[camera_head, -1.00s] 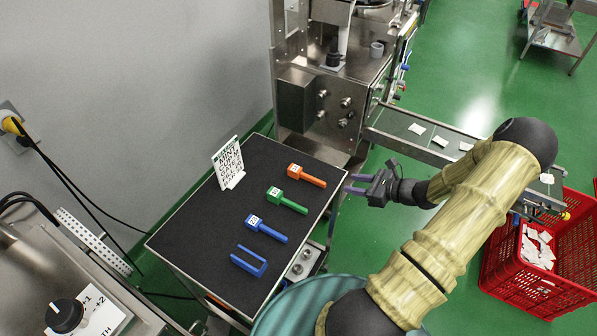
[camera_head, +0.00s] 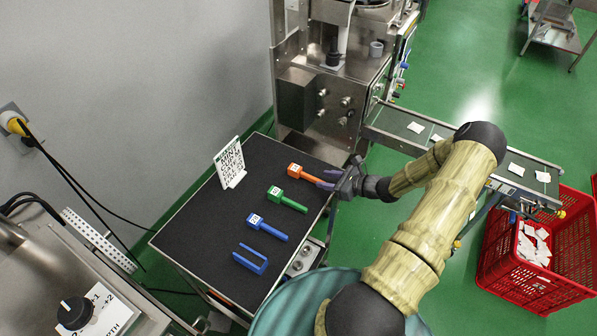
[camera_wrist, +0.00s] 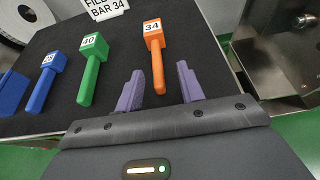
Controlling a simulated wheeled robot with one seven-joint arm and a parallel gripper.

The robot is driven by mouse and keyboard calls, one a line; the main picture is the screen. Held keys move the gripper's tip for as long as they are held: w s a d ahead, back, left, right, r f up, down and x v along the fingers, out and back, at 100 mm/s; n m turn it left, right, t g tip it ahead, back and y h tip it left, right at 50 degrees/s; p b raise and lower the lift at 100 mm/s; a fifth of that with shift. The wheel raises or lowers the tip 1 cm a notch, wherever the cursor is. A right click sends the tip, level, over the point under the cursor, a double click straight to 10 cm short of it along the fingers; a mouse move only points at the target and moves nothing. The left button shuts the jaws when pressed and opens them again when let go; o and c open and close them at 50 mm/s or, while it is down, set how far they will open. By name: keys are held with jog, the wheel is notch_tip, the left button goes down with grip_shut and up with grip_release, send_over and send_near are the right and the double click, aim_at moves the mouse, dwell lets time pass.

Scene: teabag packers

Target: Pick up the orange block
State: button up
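The orange block (camera_head: 311,176), a square head with a long handle and a label reading 34, lies on the black table top in the head view. It also shows in the wrist view (camera_wrist: 155,60), its handle pointing towards my gripper. My gripper (camera_head: 330,179) is open at the table's right edge, by the end of the handle. In the wrist view my gripper (camera_wrist: 160,88) has its two purple fingers apart, with the handle end lying between them in the picture. I cannot tell whether the fingers are at the handle's height. Nothing is held.
Beside it lie a green block (camera_head: 287,200) labelled 40, a blue block (camera_head: 267,228) and a blue fork-shaped piece (camera_head: 250,259). A white sign (camera_head: 229,162) stands behind them. A steel machine (camera_head: 300,95) rises at the table's far end. The black table top (camera_head: 205,225) is clear left of the blocks.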

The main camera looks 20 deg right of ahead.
aim_at(316, 179)
jog(key=p+x, duration=0.2)
jog(key=x, duration=0.3)
jog(key=shift+s+a, duration=0.1)
jog(key=shift+s, duration=0.1)
grip_shut()
